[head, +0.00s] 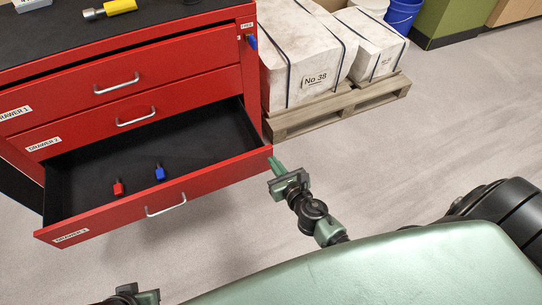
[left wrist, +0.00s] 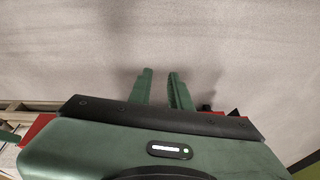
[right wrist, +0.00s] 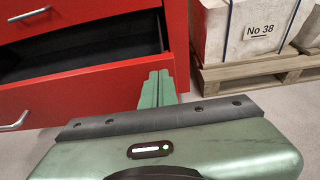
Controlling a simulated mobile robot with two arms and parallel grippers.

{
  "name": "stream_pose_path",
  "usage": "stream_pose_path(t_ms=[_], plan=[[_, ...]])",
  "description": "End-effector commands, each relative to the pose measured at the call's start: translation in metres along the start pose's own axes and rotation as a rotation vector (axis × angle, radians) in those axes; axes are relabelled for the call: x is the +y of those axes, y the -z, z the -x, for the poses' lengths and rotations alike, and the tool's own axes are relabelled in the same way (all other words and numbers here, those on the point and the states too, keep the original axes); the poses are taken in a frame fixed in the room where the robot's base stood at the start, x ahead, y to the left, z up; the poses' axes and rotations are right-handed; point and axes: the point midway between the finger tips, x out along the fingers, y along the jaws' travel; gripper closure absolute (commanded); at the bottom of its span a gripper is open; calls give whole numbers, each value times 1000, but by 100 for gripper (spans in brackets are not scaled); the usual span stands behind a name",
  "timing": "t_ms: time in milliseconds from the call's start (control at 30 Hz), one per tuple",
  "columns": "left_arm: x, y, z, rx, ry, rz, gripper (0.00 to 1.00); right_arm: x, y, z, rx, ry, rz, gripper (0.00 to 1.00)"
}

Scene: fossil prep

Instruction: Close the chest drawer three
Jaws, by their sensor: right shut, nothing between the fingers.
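The red chest has its lowest visible drawer, drawer three (head: 200,186), pulled out. Its black inside shows, with a red padlock-like item (head: 118,188) and a blue one (head: 160,174) on its floor. Its silver handle (head: 166,207) is on the front panel. My right gripper (head: 276,165) is shut and empty at the right end of that front panel. In the right wrist view its closed fingers (right wrist: 157,88) overlap the panel's end; I cannot tell if they touch it. My left gripper (left wrist: 160,88) is open and empty over bare floor; only part of it shows in the head view.
Drawers one (head: 110,85) and two (head: 130,118) are above; drawer two looks shut, and a dark gap shows above drawer one. Wrapped white blocks (head: 308,60) stand on a wooden pallet (head: 335,112) right of the chest. Floor in front is clear.

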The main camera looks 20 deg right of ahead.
Motion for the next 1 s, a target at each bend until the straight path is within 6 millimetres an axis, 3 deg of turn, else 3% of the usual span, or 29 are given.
stream_pose_path(t_ms=[233, 767, 1000], plan=[[1, -1, -10, -7, -1, -1, 81, 0, -9, -23, -1, 0, -1, 100], [0, 0, -11, -5, -1, 0, 81, 0, -10, -30, -1, 1, -1, 100], [0, 0, -14, -6, -1, 0, 81, -1, -22, -60, -3, 2, 0, 100]])
